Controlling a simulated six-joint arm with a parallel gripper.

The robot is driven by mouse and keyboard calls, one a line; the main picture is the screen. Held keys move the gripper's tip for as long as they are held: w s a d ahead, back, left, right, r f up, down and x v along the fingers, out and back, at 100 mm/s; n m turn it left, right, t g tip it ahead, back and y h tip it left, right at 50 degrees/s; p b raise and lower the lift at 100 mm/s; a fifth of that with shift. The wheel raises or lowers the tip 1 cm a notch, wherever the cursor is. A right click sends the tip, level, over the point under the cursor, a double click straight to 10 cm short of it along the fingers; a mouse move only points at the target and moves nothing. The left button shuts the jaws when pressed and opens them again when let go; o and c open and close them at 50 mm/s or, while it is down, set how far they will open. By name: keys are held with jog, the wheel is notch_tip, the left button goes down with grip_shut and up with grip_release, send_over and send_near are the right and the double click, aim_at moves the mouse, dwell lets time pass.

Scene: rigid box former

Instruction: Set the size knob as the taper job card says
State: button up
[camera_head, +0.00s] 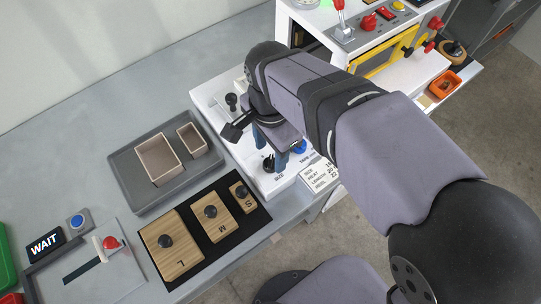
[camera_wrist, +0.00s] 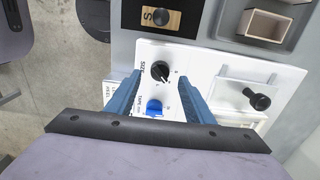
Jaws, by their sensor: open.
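The size knob (camera_wrist: 160,71) is black and round with a pale pointer mark, on a white panel (camera_wrist: 150,52) printed SIZE. Its setting is too small to read. My gripper (camera_wrist: 159,79) is open, its two blue fingers on either side of the knob in the wrist view; I cannot tell whether they touch it. In the head view the knob (camera_head: 268,164) shows just beside the fingers (camera_head: 271,152). The job card (camera_head: 319,176) lists SIZE, HEAT, LENGTH and REEL; its title is partly hidden and its values are unclear. It is mostly hidden in the wrist view.
A blue tape knob (camera_wrist: 154,107) sits close by between the fingers. A black-handled lever (camera_wrist: 257,100) is to the right. Wooden blocks L (camera_head: 171,258), M (camera_head: 219,226) and S (camera_head: 247,203) and a grey tray (camera_head: 127,174) are beside the panel.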

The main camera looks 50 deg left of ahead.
aim_at(270, 161)
jog(key=shift+f, duration=2)
jog(key=c, duration=1)
